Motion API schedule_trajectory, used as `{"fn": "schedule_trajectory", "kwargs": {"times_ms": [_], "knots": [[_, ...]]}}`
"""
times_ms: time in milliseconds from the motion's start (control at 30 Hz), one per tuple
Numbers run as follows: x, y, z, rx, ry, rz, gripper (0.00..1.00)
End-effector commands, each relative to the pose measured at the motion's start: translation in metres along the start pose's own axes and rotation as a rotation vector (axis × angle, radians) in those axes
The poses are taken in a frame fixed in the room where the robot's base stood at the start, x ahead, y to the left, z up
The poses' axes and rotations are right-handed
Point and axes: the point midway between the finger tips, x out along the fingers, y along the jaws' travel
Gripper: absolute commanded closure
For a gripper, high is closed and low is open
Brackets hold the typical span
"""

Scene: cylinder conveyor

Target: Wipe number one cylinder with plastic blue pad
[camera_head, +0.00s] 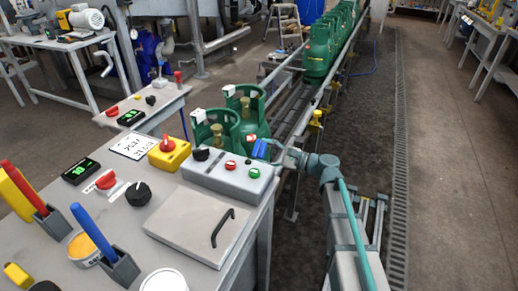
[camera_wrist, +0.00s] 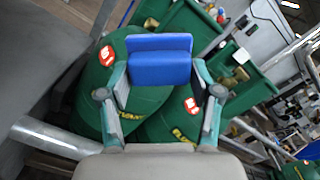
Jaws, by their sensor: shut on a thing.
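Two green cylinders stand side by side, one nearer (camera_head: 218,134) and one farther (camera_head: 250,112), behind the grey control box in the head view. My gripper (camera_head: 270,148), also in the wrist view (camera_wrist: 160,78), is shut on the blue pad (camera_wrist: 159,62). The pad (camera_head: 260,148) is held just right of the cylinders in the head view. In the wrist view it overlaps both cylinders; contact is unclear.
The control box (camera_head: 226,176) with red and green buttons stands close beside my gripper. More green cylinders (camera_head: 319,52) stand along the conveyor behind. Floor at right is clear.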

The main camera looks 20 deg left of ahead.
Motion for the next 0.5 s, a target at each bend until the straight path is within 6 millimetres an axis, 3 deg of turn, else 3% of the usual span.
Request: {"fn": "schedule_trajectory", "kwargs": {"times_ms": [500], "knots": [[0.047, -0.001, 0.002, 0.000, -0.002, 0.001, 0.64]]}}
